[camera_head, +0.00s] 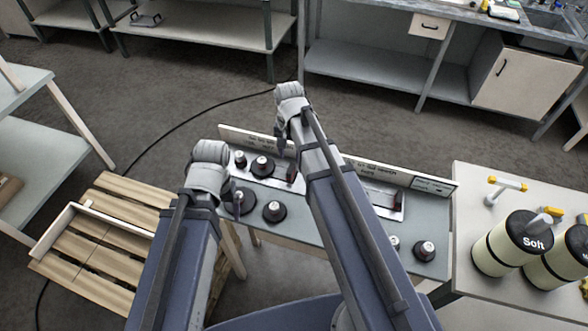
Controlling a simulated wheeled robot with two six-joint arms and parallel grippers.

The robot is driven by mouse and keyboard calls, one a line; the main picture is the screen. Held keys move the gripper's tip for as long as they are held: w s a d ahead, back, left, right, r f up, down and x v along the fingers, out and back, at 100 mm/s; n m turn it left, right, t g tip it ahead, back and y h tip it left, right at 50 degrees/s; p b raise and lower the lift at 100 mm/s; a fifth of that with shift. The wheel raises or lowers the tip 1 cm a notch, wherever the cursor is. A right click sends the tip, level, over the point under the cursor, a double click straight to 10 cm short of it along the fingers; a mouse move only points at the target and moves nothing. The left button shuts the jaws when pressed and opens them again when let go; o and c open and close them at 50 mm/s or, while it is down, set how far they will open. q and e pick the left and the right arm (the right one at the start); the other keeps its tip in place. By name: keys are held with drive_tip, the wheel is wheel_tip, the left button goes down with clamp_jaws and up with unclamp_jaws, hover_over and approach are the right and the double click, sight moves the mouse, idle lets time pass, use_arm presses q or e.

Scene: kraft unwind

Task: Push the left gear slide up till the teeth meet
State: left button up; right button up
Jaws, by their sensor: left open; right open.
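A bench panel (330,231) holds several dark round gears with pale hubs. On its left part, one gear (262,166) sits beside a smaller one (239,158) on a pale metal plate, which looks like the left slide. A dark red block (291,174) stands at the plate's right end. Two more gears sit nearer me, one (274,211) clear and one (244,201) partly behind my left gripper (238,199). My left gripper is open above that gear. My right gripper (283,143) is open above the panel's back edge. Whether any teeth touch is too small to tell.
A labelled board (430,185) runs along the panel's back. A second metal plate (385,203) and a gear (424,250) lie at right, partly behind my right arm. A wooden pallet (95,245) lies at left.

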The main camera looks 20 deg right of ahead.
sight(290, 168)
drive_tip(key=shift+s+f+b, duration=0.1)
drive_tip(key=shift+f+b, duration=0.4)
drive_tip(key=shift+f, duration=0.05)
wheel_tip(290, 168, down, 7)
drive_tip(key=b, duration=0.6)
drive_tip(key=shift+r+b, duration=0.15)
drive_tip(key=shift+b, duration=0.2)
clamp_jaws()
